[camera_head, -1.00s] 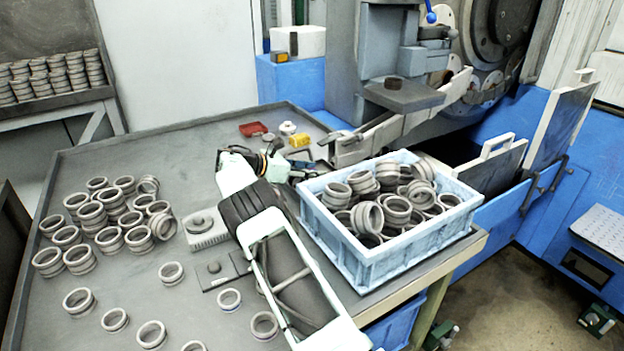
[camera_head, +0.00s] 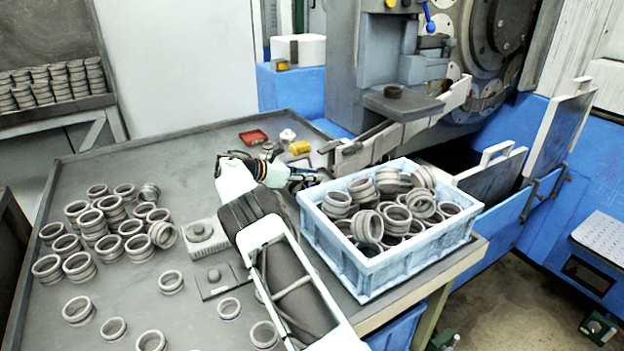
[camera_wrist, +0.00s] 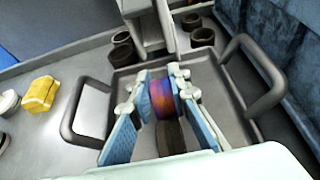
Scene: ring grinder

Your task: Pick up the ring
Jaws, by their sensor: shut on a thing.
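In the wrist view, my gripper (camera_wrist: 162,85) is shut on a ring (camera_wrist: 162,98) with a purple and orange sheen, held between its blue-padded fingers. A dark round piece (camera_wrist: 170,138) shows just below it, also between the fingers; I cannot tell whether it is touched. In the head view, my gripper (camera_head: 312,177) reaches right, close to the back-left corner of the blue crate (camera_head: 350,277). The held ring cannot be made out there. Many grey rings (camera_head: 395,210) lie heaped in the crate.
Many loose rings (camera_head: 95,225) stand on the grey table (camera_head: 150,330) at left. A yellow block (camera_head: 300,147) and a red tray (camera_head: 253,137) lie behind my gripper. The grinder (camera_head: 400,70) stands at back right. In the wrist view, a grey tray (camera_wrist: 215,130) has side handles (camera_wrist: 85,110).

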